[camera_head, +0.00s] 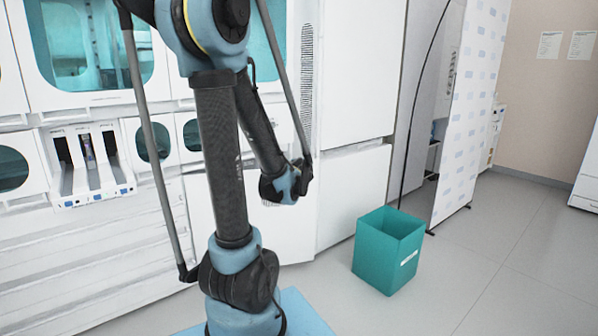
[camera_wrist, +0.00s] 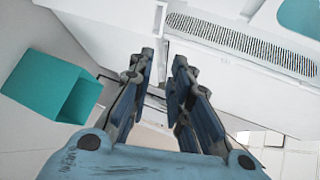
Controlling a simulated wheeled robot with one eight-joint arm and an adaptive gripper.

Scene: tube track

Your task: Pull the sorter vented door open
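The white vented door panel (camera_head: 308,130) stands upright at the centre of the head view, with a tall dark vent grille (camera_head: 307,60) in its upper part. My arm covers part of the area to its left. In the wrist view the grille (camera_wrist: 240,43) runs slanted across the upper right, beyond the fingers. My gripper (camera_wrist: 163,62) has its two fingers apart, with a gap between the tips. I see nothing clearly held between them. In the head view the fingers are hidden behind my wrist, low in front of the white cabinet. Contact with the door cannot be told.
A teal bin (camera_head: 385,255) stands on the floor to the right; it also shows at left in the wrist view (camera_wrist: 52,85). White cabinets with teal windows (camera_head: 95,45) line the left. A patterned screen (camera_head: 470,110) stands behind the bin. The right floor is clear.

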